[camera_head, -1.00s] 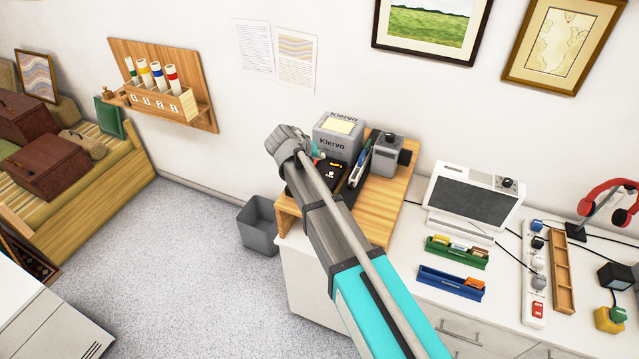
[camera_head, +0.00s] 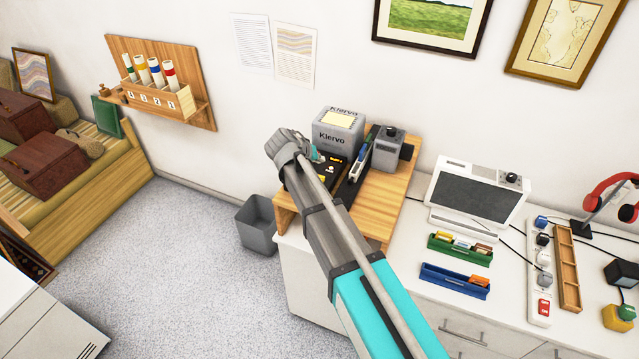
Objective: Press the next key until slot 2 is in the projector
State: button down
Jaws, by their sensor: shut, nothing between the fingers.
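A black device (camera_head: 329,174) with a small lit orange display (camera_head: 336,160) and pale marks lies on the wooden stand, partly hidden by my arm. A grey boxy unit with a dark knob or lens (camera_head: 388,149), perhaps the projector, stands right of it on the stand. My gripper (camera_head: 316,156) is shut and empty, at the black device's far left part. I cannot tell whether it touches a key. The keys near the fingertips are hidden by my wrist, and the display text is too small to read.
A grey Klervo box (camera_head: 338,135) stands close behind my gripper. Blue and dark slim items (camera_head: 362,160) lie between the device and the grey unit. The wooden stand (camera_head: 385,205) sits on a white cabinet. A white screen unit (camera_head: 478,192) is to the right.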

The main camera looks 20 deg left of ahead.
jog(key=shift+f+b, duration=2.15)
jog(key=shift+f, duration=0.3)
jog(key=shift+f+b, duration=1.25)
dwell(1.3)
jog(key=shift+r, duration=0.15)
jog(key=shift+r+p, duration=1.15)
jog(key=shift+p, duration=0.15)
jog(key=shift+r+p, duration=2.5)
